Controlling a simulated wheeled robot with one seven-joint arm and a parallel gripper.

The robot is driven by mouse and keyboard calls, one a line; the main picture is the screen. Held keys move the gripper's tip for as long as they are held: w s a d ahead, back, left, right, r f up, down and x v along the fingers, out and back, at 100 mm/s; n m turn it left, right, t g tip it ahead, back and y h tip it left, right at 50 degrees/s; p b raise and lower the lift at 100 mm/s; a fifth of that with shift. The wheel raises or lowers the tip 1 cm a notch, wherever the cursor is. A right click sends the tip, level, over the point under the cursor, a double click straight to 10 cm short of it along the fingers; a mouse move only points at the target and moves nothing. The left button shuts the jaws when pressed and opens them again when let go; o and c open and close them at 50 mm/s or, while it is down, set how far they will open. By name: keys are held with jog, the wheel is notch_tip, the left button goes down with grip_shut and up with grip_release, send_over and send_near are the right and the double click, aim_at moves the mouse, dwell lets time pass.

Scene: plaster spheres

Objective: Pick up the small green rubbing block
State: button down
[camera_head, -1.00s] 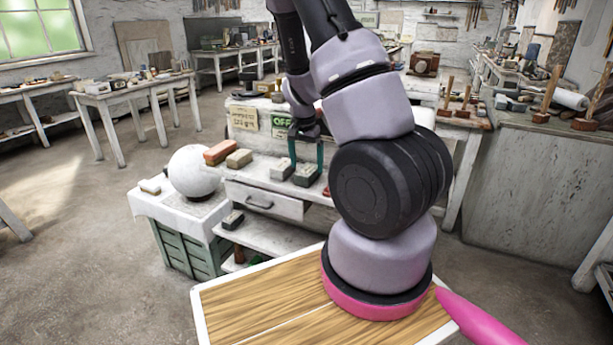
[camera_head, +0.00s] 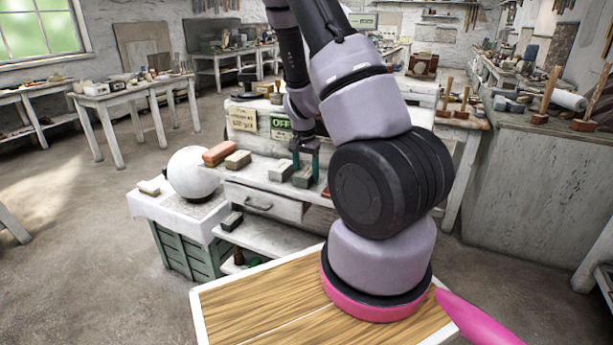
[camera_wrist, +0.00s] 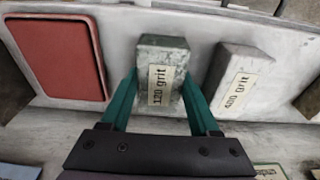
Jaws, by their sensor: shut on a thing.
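The small green-grey rubbing block (camera_wrist: 160,68), labelled "120 grit", stands between my gripper's two green fingers in the wrist view. My gripper (camera_wrist: 158,92) is shut on it, one finger against each side. In the head view the block (camera_head: 303,177) is at the front of the white bench shelf, with my gripper (camera_head: 305,165) over it from above. It appears to be at shelf level; I cannot tell whether it touches the shelf. The fingers partly hide its sides.
A paler block (camera_wrist: 240,78) labelled "400 grit" lies close beside it. A red pad (camera_wrist: 60,58) lies on the other side. A tan block (camera_head: 238,160), an orange-red block (camera_head: 219,152) and a white plaster sphere (camera_head: 188,174) are further left.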

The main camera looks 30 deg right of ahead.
aim_at(305, 171)
jog(key=shift+s+a+r, duration=0.1)
jog(key=shift+a+r, duration=0.15)
jog(key=shift+r, duration=0.3)
notch_tip(305, 171, up, 6)
jog(key=shift+s+a+r, duration=0.1)
jog(key=s+a, duration=1.2)
jog(key=a, duration=0.3)
